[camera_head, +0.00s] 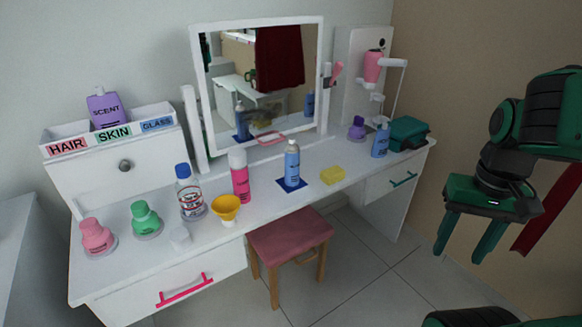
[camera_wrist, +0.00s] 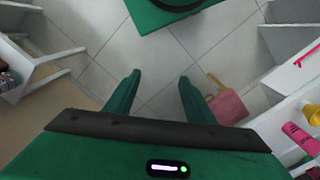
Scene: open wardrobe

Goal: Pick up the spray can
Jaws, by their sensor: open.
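Two can-like things stand upright on the white dressing table (camera_head: 215,240) in the head view. One is a blue can (camera_head: 292,170) with a pale top, on a dark blue square mat (camera_head: 282,187). The other is a pink can (camera_head: 240,182) with a white cap, left of it. I cannot tell for sure which is the spray can. My green gripper (camera_head: 465,238) is open and empty, in the air well right of the table. In the wrist view my gripper (camera_wrist: 160,80) points at the floor, and a pink can (camera_wrist: 301,138) shows at the right edge.
A yellow funnel (camera_head: 226,208), clear bottle (camera_head: 190,195), yellow sponge (camera_head: 333,175) and another blue bottle (camera_head: 380,142) stand nearby. A mirror (camera_head: 262,80) rises behind. A pink stool (camera_head: 290,238) is under the table. Floor is clear between table and gripper.

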